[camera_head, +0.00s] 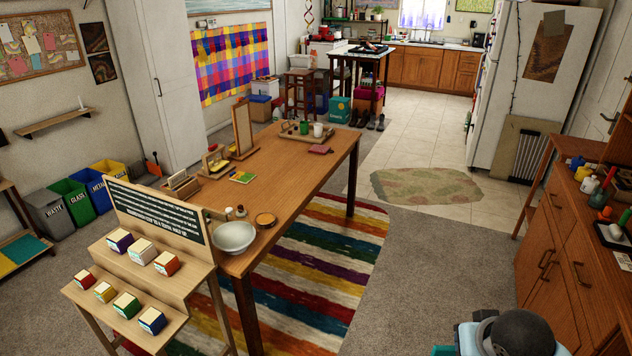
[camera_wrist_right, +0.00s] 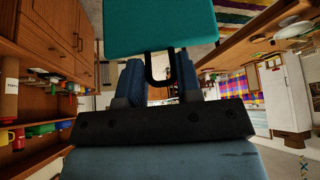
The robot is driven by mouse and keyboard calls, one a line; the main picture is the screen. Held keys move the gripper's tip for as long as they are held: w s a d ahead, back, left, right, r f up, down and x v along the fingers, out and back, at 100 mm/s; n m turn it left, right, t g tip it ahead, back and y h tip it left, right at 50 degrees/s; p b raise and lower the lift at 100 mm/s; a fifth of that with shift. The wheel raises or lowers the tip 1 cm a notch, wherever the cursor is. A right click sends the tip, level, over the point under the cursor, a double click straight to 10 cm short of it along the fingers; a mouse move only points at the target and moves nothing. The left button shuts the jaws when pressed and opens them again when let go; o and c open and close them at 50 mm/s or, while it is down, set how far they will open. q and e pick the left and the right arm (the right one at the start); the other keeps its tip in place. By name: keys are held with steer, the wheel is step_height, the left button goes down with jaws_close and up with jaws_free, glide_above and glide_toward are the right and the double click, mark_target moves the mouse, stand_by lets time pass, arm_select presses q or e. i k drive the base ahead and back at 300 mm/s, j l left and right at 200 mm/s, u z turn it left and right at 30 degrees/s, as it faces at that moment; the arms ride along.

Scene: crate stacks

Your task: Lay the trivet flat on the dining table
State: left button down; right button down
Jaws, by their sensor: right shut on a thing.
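The dining table (camera_head: 290,168) is a long brown wooden table left of the middle in the head view. My right gripper (camera_wrist_right: 160,72) is shut on a black loop of a flat teal slab (camera_wrist_right: 160,28) in the right wrist view; this slab may be the trivet. A small teal edge (camera_head: 442,350) shows beside my arm at the bottom of the head view, away from the table. The right fingers are hidden in the head view. My left gripper is not in view.
A wooden cabinet (camera_head: 555,262) stands at the right. Carpet between table and cabinet is clear.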

mark_target(279, 190)
steer(key=u, duration=1.55)
steer(key=i+l+u, duration=0.1)
steer(key=l+u, duration=0.25)
steer(key=i+l+u, duration=0.1)
steer(key=u, duration=0.3)
steer(key=i+l, duration=0.15)
steer(key=l, duration=0.5)
steer(key=i+l, duration=0.1)
steer(key=l, duration=0.55)
steer(key=i+l, duration=0.15)
steer(key=l, duration=0.5)
steer(key=i+l, duration=0.1)
steer(key=l, duration=0.5)
steer(key=i+l, duration=0.15)
steer(key=l, duration=0.5)
steer(key=i+l, duration=0.1)
steer(key=l, duration=0.55)
steer(key=i+l, duration=0.15)
steer(key=l, duration=0.5)
steer(key=i+l, duration=0.1)
steer(key=l, duration=0.55)
